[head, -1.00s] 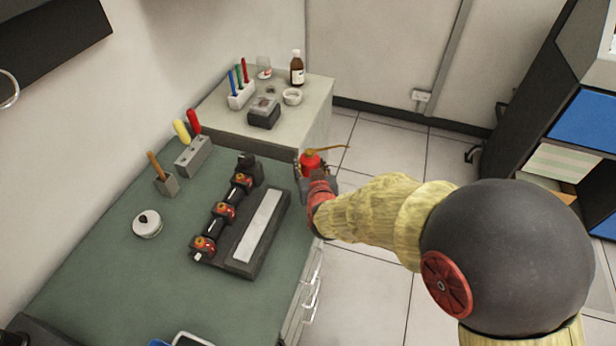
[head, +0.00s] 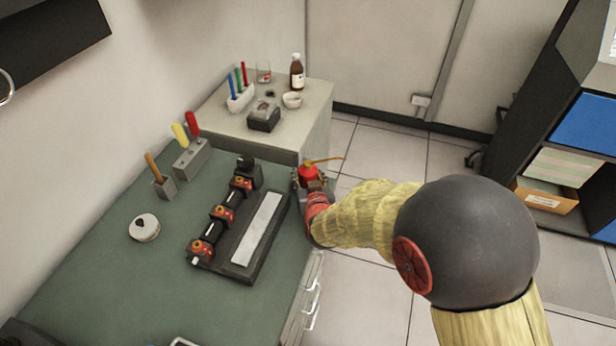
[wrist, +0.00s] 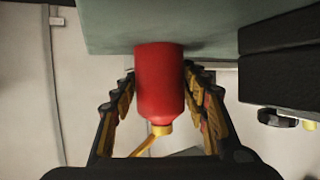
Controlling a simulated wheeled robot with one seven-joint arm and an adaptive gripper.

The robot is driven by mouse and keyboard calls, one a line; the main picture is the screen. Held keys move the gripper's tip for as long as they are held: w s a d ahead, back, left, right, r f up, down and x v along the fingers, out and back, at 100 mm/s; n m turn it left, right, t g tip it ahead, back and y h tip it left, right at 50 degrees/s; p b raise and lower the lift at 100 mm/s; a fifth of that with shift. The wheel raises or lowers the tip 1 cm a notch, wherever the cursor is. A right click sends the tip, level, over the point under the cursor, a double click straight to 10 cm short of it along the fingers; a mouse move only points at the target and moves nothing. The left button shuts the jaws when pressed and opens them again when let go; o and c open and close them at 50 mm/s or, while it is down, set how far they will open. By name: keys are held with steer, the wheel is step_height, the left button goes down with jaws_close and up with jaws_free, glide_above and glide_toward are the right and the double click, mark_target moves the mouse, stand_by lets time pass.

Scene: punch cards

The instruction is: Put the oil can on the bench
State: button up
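The oil can (head: 308,174) is a small red can with a thin brass spout pointing right. It is held upright at the right edge of the green-topped bench (head: 110,270), near its far right corner. My gripper (head: 311,183) is shut on the can. In the wrist view the red can body (wrist: 160,85) sits between the two fingers, brass neck toward the bottom of the picture. The bench top (wrist: 110,28) fills the upper part of that view. I cannot tell whether the can touches it.
A pale side table (head: 215,120) with bottle and pens adjoins behind. The front left bench area is clear.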

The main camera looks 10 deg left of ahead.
steer(key=shift+o, duration=0.2)
steer(key=shift+r, duration=0.25)
steer(key=p+v, duration=0.3)
steer(key=v, duration=0.7)
steer(key=shift+s+r, duration=0.1)
steer(key=shift+s, duration=0.1)
steer(key=shift+v, duration=0.8)
steer(key=d+r+m+g, duration=0.1)
steer(key=d+r+g, duration=0.1)
steer(key=d+r, duration=0.6)
steer(key=s+d+r+m+g+h, duration=0.1)
steer(key=s+d+r, duration=0.3)
steer(key=s+d, duration=0.6)
steer(key=s+d+r+m+g+h, duration=0.2)
steer(key=s+d+r+g+h, duration=0.1)
steer(key=s+d, duration=0.7)
steer(key=d+r+h, duration=0.1)
steer(key=d, duration=0.2)
steer(key=shift+s+g, duration=0.2)
steer(key=shift+g, duration=0.2)
steer(key=shift+r, duration=0.1)
